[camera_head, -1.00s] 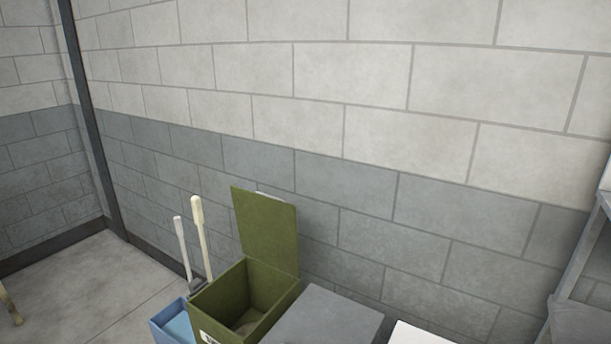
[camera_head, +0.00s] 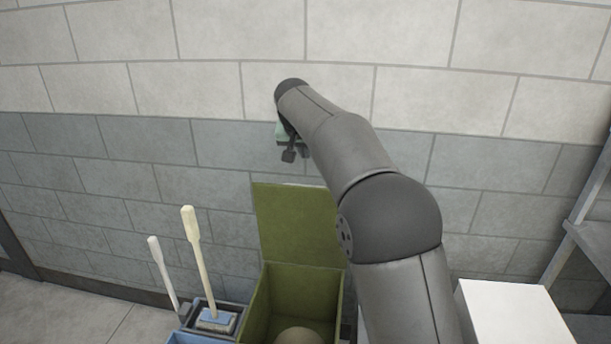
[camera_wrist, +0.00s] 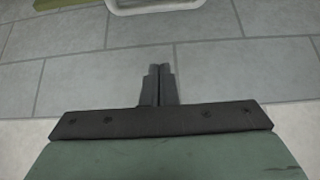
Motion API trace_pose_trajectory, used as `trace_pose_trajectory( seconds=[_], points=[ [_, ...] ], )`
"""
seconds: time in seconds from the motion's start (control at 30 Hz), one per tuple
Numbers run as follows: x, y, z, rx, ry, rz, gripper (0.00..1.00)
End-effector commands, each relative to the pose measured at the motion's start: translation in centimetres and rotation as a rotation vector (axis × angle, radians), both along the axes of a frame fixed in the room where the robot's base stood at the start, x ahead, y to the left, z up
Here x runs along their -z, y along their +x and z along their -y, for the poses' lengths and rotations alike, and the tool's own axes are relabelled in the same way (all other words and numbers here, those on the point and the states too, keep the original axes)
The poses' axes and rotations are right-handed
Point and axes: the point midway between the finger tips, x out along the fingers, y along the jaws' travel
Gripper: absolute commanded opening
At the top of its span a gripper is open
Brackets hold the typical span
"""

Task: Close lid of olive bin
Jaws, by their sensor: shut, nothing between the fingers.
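The olive bin (camera_head: 259,310) stands against the wall with its lid (camera_head: 294,225) open, raised upright at the back. Something tan and rounded lies inside the bin. My gripper (camera_head: 288,156) is above the lid, apart from it, in front of the wall. In the wrist view my gripper (camera_wrist: 159,70) has its fingers together with nothing between them. A strip of the olive lid (camera_wrist: 62,3) shows at the top left of the wrist view, with a pale handle-like loop (camera_wrist: 155,8) beside it. My arm hides part of the bin's right side.
Left of the bin stands a blue container (camera_head: 186,338) with a dark holder, and two long pale handles (camera_head: 192,235) rise there. A white box (camera_head: 512,315) is at the right, beside a grey shelf (camera_head: 590,240). The block wall (camera_head: 100,150) closes off the back.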

Motion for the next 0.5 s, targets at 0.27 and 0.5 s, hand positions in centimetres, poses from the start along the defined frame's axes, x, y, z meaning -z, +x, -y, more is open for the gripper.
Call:
trace_pose_trajectory(
  seconds=[0.27,0.5],
  points=[
    [2.9,2.4,0.0,0.001,0.0,0.002,0.0],
    [6.7,5.1,0.2,0.001,0.0,0.003,0.0]
  ],
)
